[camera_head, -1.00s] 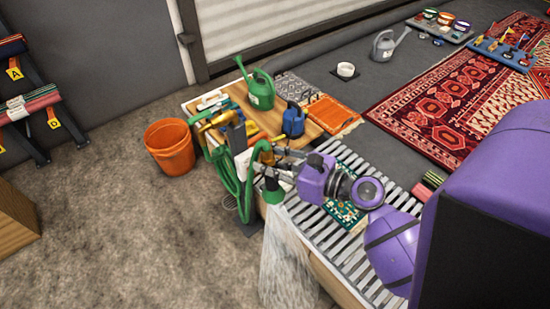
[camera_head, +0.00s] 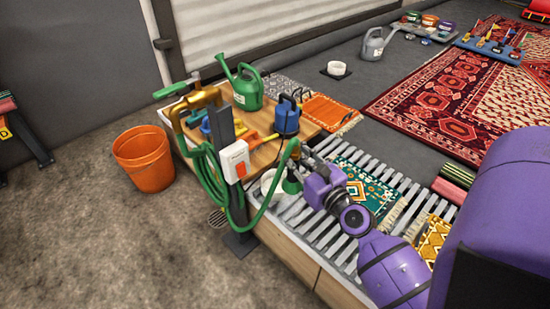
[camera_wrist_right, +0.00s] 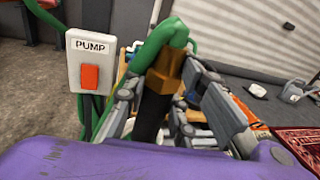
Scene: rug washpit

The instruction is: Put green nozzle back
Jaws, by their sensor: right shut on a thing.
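The green nozzle (camera_head: 292,185) has a flared green head and a dark and brass body. My right gripper (camera_head: 298,160) is shut around that body and holds it with the green head pointing down. In the right wrist view the nozzle's dark body and brass collar (camera_wrist_right: 163,72) stand between my right gripper's fingers (camera_wrist_right: 165,105). The green hose (camera_head: 212,180) runs from the collar and hangs in loops on a dark post (camera_head: 222,130) with a brass tap (camera_head: 195,102). A white box marked PUMP (camera_wrist_right: 90,58) with an orange switch is on the post. My left gripper is out of view.
A green watering can (camera_head: 248,90) and a blue pump-like device (camera_head: 287,118) stand on the wooden board behind. A white round vessel (camera_head: 268,190) sits near the nozzle. Slats (camera_head: 330,225) carry small rugs. An orange bucket (camera_head: 145,160) stands on the floor at left.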

